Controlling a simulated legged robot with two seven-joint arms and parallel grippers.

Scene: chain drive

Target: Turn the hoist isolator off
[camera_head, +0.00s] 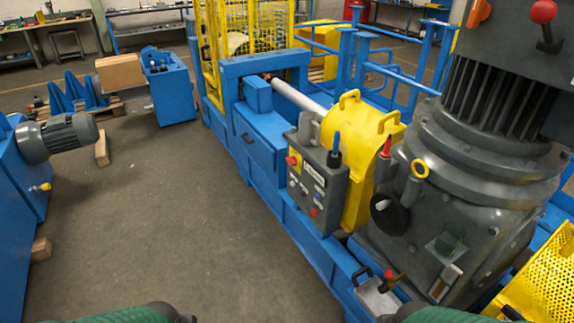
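I cannot tell for certain which part is the hoist isolator. A grey control box (317,183) stands on the blue machine frame near the centre, with small red, white and blue buttons on its face. A lever with a blue grip (336,143) rises from its top edge, and a red knob (291,160) is at its left side. No label can be read. Green parts of my two arms show at the bottom edge, low and apart from the box. Neither gripper shows its fingers.
A large grey gear motor (468,165) fills the right side, with a red ball-topped lever (543,12) above. A yellow guard (362,130) stands beside the box. A blue bench with a motor (58,137) is at left. The concrete floor (170,220) between is clear.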

